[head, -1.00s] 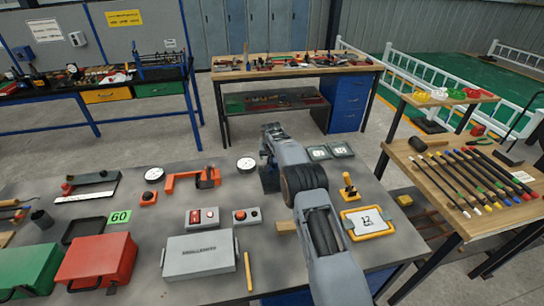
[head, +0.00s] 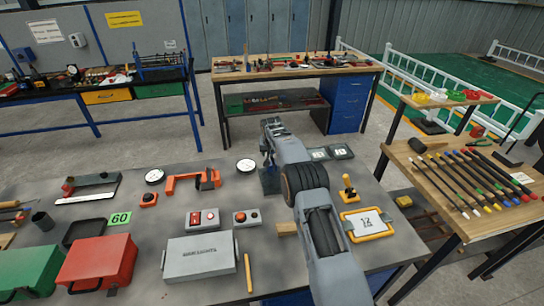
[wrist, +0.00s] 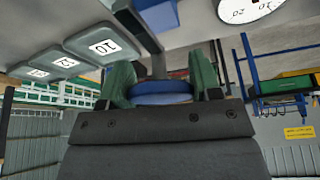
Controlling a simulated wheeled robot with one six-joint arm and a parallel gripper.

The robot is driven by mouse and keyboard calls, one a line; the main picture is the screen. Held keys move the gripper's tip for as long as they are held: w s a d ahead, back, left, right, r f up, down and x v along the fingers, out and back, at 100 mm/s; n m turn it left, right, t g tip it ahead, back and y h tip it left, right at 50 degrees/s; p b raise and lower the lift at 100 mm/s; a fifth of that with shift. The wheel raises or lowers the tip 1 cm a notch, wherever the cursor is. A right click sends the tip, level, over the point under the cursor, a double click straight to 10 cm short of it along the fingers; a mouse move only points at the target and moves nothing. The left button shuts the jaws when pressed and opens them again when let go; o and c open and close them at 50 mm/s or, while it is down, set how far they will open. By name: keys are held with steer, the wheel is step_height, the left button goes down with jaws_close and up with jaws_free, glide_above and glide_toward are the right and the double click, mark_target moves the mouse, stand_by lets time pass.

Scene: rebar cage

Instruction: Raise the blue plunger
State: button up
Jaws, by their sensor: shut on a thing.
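The blue plunger (wrist: 162,92) shows in the wrist view as a rounded blue head between two green fingers. A grey stem runs from it towards a blue part at the top edge of this view. My gripper (wrist: 160,80) is shut on the plunger head, with one finger on each side. In the head view my gripper (head: 268,158) is at the far edge of the grey table, pointing down. The plunger cannot be made out clearly there; my wrist and arm cover much of that spot.
Numbered grey blocks (wrist: 102,45) stand close beside the gripper. A white dial (head: 246,166) lies to its left. A yellow joystick (head: 348,187) and an orange-framed panel (head: 366,223) are right of my arm. Button boxes (head: 202,218) stand nearer on the table (head: 150,270).

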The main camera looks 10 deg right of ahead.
steer(key=o, duration=1)
steer(key=shift+r, duration=0.35)
steer(key=o, duration=0.3)
steer(key=shift+f, duration=0.15)
steer(key=b+v, duration=0.3)
steer(key=v, duration=1.1)
step_height(320, 180, down, 5)
steer(key=s+n+g, duration=0.1)
steer(key=s, duration=0.2)
steer(key=s+r, duration=0.2)
steer(key=s, duration=1.6)
steer(key=s+d+r+n+t, duration=0.1)
steer(key=s+r, duration=0.2)
steer(key=s, duration=1.6)
steer(key=shift+s+y, duration=0.25)
steer(key=shift+y, duration=0.15)
